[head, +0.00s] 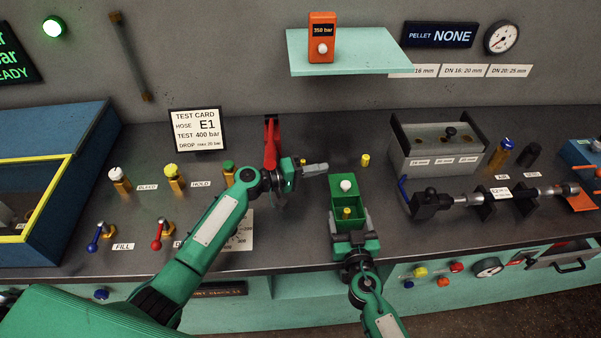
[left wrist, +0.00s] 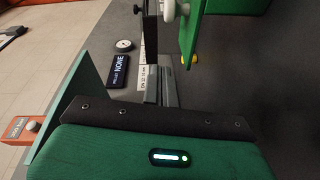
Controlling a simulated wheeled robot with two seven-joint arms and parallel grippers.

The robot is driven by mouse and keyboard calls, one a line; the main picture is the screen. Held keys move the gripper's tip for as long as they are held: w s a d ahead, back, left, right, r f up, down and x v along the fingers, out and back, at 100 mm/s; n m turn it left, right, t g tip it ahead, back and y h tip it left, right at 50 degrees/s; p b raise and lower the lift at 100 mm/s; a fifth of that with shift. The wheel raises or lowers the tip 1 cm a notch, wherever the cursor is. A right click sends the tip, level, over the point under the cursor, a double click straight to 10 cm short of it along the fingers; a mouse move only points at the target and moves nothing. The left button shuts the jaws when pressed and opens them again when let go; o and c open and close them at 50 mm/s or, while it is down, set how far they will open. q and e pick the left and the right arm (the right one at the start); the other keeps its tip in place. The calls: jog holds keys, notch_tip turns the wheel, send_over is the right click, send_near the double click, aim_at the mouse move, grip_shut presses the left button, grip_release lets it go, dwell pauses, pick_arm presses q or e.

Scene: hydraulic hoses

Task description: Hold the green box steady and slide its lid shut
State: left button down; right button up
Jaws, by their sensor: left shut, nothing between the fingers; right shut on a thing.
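The green box (head: 336,214) sits on the bench in the middle of the head view. Its green lid (head: 337,184) with a white knob (head: 346,186) covers the far part. The near part is open and shows a small yellow-topped piece (head: 347,212) inside. My right gripper (head: 350,226) is shut on the near end of the box. My left gripper (head: 322,168) is shut and empty, left of and beyond the lid, apart from the knob in the head view. In the left wrist view the knob (left wrist: 168,11) shows near the finger (left wrist: 151,42).
A red clamp-like tool (head: 271,140) stands behind my left gripper. A small yellow fitting (head: 365,160) stands behind the box. A grey box (head: 440,145) and a hose fixture (head: 480,203) are to the right. Valve levers and a test card (head: 196,130) are to the left.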

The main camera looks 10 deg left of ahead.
aim_at(331, 179)
pick_arm(q)
jog(key=d, duration=0.1)
jog(key=s+d, duration=0.1)
jog(key=d, duration=0.1)
jog(key=shift+s+d+f, duration=0.1)
jog(key=shift+s+f, duration=0.05)
jog(key=shift+f, duration=0.2)
jog(key=shift+s+d, duration=0.3)
jog(key=shift+s, duration=0.1)
jog(key=shift+d+f, duration=0.1)
jog(key=s, duration=0.2)
jog(key=s+d, duration=0.1)
jog(key=s, duration=0.2)
jog(key=s+d, duration=0.1)
jog(key=s, duration=0.1)
jog(key=shift+s+d, duration=0.25)
